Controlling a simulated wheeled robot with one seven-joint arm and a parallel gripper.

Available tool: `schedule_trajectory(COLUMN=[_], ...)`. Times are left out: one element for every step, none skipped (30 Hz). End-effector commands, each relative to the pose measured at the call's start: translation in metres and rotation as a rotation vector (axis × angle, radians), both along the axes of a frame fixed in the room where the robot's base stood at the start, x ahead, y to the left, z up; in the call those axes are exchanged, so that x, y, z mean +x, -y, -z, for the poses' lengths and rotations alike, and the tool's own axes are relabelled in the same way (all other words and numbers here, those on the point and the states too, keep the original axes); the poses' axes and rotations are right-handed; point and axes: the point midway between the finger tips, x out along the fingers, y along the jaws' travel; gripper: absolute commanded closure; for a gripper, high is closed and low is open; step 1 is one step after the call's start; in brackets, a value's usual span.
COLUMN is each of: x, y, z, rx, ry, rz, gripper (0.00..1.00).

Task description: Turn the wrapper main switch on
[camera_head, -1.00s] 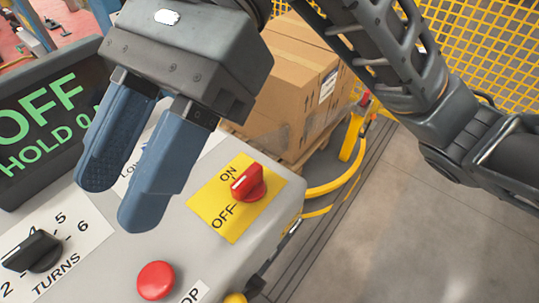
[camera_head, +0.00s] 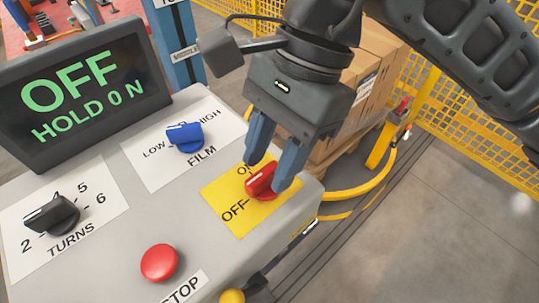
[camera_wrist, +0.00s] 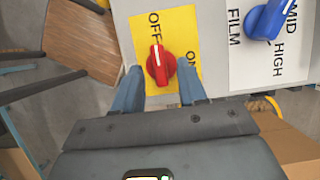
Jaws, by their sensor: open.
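The wrapper main switch is a red knob (camera_head: 262,180) on a yellow label (camera_head: 238,208) marked ON and OFF. It also shows in the wrist view (camera_wrist: 161,66), where its white pointer line is toward OFF. My gripper (camera_head: 268,170) is open, its two blue fingers pointing down at the knob. In the head view one fingertip is on each side of the knob. In the wrist view the fingertips (camera_wrist: 160,88) lie left and right, just below the knob. I cannot tell whether they touch it. The gripper partly covers the ON lettering in the head view.
The display (camera_head: 82,90) reads OFF, HOLD 0 N. A blue film knob (camera_head: 185,137), a black turns knob (camera_head: 52,215) and a red stop button (camera_head: 160,263) share the grey panel. Boxes (camera_head: 372,65) and yellow fencing (camera_head: 440,110) stand behind. Floor at right is clear.

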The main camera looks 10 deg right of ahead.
Motion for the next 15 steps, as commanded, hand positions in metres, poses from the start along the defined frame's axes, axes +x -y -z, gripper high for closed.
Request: schedule_trajectory(x=[-0.0012,-0.0016,-0.0022,-0.0025,-0.0027,-0.0028,-0.0028,-0.0027,-0.0027,-0.0027,-0.0027,-0.0026,-0.0026,-0.0026,-0.0026], y=[-0.0015,-0.0023,-0.0030,-0.0034,-0.0037,-0.0040,-0.0040,-0.0040,-0.0040,-0.0040,-0.0040,-0.0041,-0.0041,-0.0040,-0.0040], z=[0.0036,0.0057,0.0079,0.0091,0.0100,0.0108,0.0111,0.0113,0.0113,0.0113,0.0112,0.0112,0.0112,0.0111,0.0111], rx=[0.001,0.001,0.002,0.001,0.001,0.001,0.001,0.001,0.001,0.001,0.001,0.001,0.001,0.001,0.001], ry=[-0.001,-0.001,-0.001,-0.001,-0.001,-0.001,-0.001,0.001,0.001,0.001,0.001,0.001,0.001,0.001,0.000], rz=[0.001,0.001,0.000,0.000,0.000,0.000,0.000,0.000,0.000,0.000,0.000,0.000,0.000,0.000,0.000], gripper=[0.58,0.58,0.58,0.58,0.58,0.58,0.58,0.58,0.58,0.58,0.58,0.58,0.59,0.62,0.66])
